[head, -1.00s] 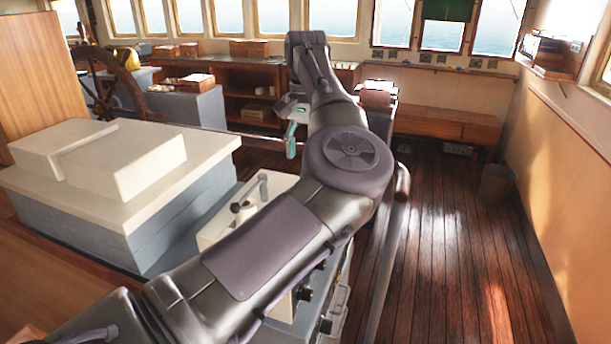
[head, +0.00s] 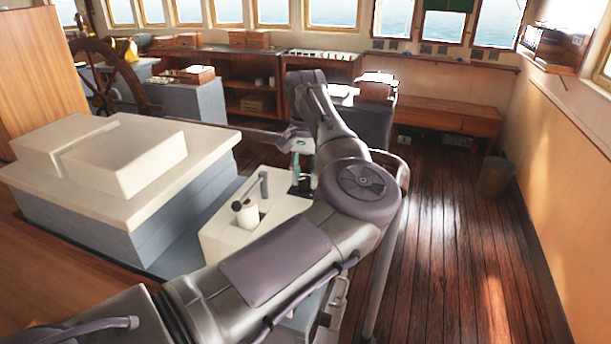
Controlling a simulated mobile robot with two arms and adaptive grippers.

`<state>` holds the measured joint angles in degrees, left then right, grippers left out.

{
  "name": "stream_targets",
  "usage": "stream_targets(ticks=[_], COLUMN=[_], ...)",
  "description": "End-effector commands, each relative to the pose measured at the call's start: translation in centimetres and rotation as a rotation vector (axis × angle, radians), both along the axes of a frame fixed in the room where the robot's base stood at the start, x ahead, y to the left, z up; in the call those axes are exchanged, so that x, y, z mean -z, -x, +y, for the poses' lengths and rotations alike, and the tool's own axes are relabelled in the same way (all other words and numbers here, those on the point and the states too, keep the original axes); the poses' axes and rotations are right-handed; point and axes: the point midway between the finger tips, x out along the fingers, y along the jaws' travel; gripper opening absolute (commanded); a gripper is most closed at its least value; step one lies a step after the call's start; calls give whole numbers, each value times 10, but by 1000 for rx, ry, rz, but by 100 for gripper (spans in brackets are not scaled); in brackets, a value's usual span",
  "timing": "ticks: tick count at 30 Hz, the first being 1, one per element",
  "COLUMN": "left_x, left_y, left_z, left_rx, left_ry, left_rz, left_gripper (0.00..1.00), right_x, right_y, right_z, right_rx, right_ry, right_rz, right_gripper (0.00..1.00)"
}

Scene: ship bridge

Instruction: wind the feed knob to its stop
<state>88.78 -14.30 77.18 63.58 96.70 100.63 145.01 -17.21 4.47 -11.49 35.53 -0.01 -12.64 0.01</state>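A cream machine housing (head: 222,238) stands below and behind my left arm. On its top are a short white post with a dark round end (head: 245,213) and an upright grey crank-like lever (head: 264,188). I cannot tell whether either one is the feed knob; much of the housing's right side is hidden by my arm. My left gripper (head: 301,172), with teal parts, points down at the housing's far right corner, beyond the lever. It is small and partly covered by my arm, so its finger opening and any contact are unclear. My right gripper is out of view.
A large grey cabinet with a cream top (head: 100,160) stands left of the housing. A ship's wheel (head: 105,78) is at the back left. A wooden bench (head: 440,118) and a bin (head: 495,177) stand to the right. The plank floor (head: 450,250) there is clear.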

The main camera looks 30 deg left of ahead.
Motion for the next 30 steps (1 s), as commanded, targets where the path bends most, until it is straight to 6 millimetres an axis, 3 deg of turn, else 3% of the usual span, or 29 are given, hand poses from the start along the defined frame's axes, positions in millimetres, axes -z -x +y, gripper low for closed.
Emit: stream_targets(ticks=[1,5,17,30], left_x=[0,0,1,1], left_y=[0,0,0,0], left_z=[0,0,0,0], left_rx=[0,0,83,452], left_ry=[1,1,0,-1], left_rz=[0,0,0,-2], left_gripper=[19,0,0,0], right_x=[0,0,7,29], right_y=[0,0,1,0], right_z=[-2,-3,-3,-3], right_rx=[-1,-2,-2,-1], right_ry=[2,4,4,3], right_rz=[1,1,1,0], right_gripper=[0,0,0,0])
